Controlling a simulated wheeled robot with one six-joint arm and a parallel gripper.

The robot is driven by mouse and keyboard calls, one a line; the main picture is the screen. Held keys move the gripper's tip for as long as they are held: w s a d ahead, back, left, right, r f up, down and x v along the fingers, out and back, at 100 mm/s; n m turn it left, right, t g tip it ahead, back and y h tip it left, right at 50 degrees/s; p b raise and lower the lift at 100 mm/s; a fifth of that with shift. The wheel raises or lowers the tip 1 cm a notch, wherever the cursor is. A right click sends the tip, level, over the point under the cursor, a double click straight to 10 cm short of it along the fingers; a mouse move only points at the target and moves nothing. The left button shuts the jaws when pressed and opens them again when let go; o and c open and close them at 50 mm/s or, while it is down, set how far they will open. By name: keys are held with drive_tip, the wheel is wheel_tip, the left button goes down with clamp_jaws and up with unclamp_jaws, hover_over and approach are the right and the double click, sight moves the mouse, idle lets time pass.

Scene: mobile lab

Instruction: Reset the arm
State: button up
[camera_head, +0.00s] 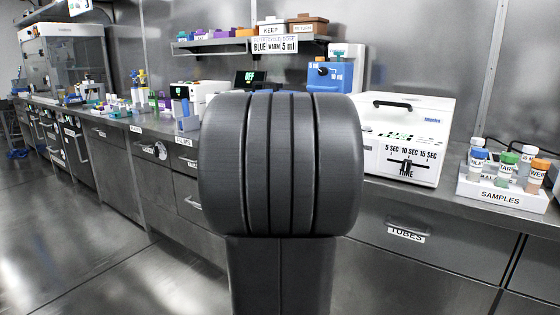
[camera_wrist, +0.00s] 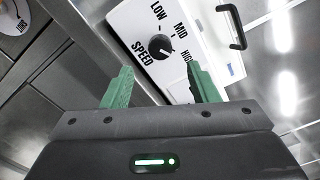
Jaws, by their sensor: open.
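My arm fills the middle of the head view, and its dark rounded joint hides part of the bench behind it. My gripper (camera_wrist: 160,90) shows in the wrist view with its two green fingers spread apart and nothing between them. Beyond the fingertips is a white machine panel (camera_wrist: 200,45) with a black speed knob (camera_wrist: 162,47) marked LOW, MID and HIGH. The fingers appear apart from the knob. The gripper itself is not visible in the head view.
A white box machine (camera_head: 408,138) with a time slider stands right of my arm. A samples rack (camera_head: 503,187) with capped bottles is at the far right. A shelf (camera_head: 245,45) holds bins. Drawers line the bench front. The floor (camera_head: 90,240) at left is clear.

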drive_tip(key=p+v, duration=0.1)
drive_tip(key=v, duration=0.6)
drive_tip(key=w+d+n+p, duration=0.8)
drive_tip(key=w+n+p, duration=0.3)
drive_tip(key=n, duration=0.9)
drive_tip(key=shift+w+p, duration=0.4)
drive_tip(key=shift+p, duration=0.5)
drive_tip(key=shift+f+n, duration=0.1)
drive_tip(key=shift+n, duration=0.2)
